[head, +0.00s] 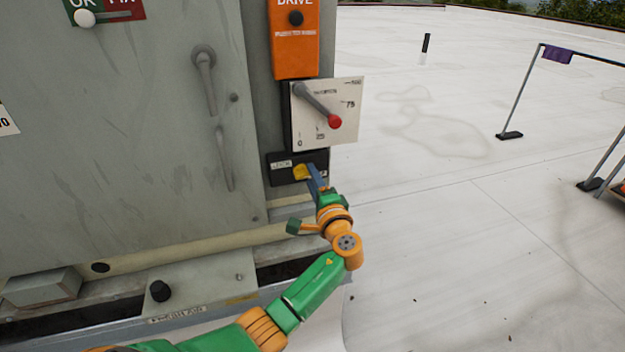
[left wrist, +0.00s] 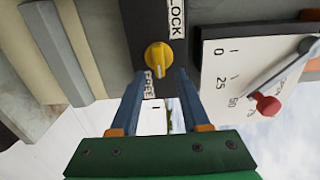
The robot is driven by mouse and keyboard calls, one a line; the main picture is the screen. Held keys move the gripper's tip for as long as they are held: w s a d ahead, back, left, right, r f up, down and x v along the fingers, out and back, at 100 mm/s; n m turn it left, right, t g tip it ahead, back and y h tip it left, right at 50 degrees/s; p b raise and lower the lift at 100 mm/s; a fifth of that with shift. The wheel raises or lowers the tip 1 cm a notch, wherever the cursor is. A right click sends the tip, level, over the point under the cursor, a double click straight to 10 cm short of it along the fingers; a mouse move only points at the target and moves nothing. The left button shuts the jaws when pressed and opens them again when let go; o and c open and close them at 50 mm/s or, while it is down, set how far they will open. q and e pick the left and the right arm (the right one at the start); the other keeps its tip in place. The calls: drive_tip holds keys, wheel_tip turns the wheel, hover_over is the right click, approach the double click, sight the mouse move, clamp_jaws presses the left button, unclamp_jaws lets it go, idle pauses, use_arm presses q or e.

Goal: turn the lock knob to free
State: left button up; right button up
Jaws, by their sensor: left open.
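The lock knob (head: 301,172) is a small yellow knob on a dark plate (head: 277,168) low on the cabinet's side strip. In the left wrist view the yellow knob (left wrist: 158,56) has a raised ridge. The LOCK label (left wrist: 177,18) is above it and the FREE label (left wrist: 148,83) below it in that picture. My left gripper (head: 312,174) is at the plate, and its blue fingers also show in the left wrist view (left wrist: 160,76). They are open, with the tips on either side of the knob's lower edge; I cannot tell whether they touch it. My right gripper is not in view.
Just above is a white dial panel (head: 350,105) with a grey lever (head: 315,101) and red tip. An orange DRIVE box (head: 295,55) is higher. The grey cabinet (head: 120,130) fills the left. White roof (head: 430,230) is open to the right, with a rail stand (head: 522,95).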

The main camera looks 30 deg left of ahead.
use_arm(q)
drive_tip(key=v, duration=0.6)
drive_tip(key=shift+s+d+b, duration=0.25)
drive_tip(key=shift+s+b, duration=0.05)
drive_tip(key=shift+b, duration=0.15)
wheel_tip(320, 180, down, 21)
drive_tip(key=s+d+m+g+h, duration=0.2)
drive_tip(key=d+m+h, duration=0.1)
drive_tip(key=h, duration=0.3)
drive_tip(key=s+d+f+n+g+h, duration=0.1)
drive_tip(key=s+f+g+h, duration=0.1)
drive_tip(key=s+f, duration=0.4)
drive_tip(key=s+d+f+g+h, duration=0.15)
drive_tip(key=s+f, duration=0.25)
drive_tip(key=f, duration=0.5)
drive_tip(key=s+f+n+g+h, duration=0.2)
drive_tip(key=s+f+n, duration=0.2)
drive_tip(key=s, duration=1)
drive_tip(key=s+d+f+n+g+h, duration=0.1)
drive_tip(key=s+f+n+g+h, duration=0.1)
drive_tip(key=s+f, duration=0.6)
drive_tip(key=s+n+g, duration=0.1)
drive_tip(key=s, duration=0.6)
drive_tip(key=shift+d+n, duration=0.2)
drive_tip(key=shift+n, duration=0.2)
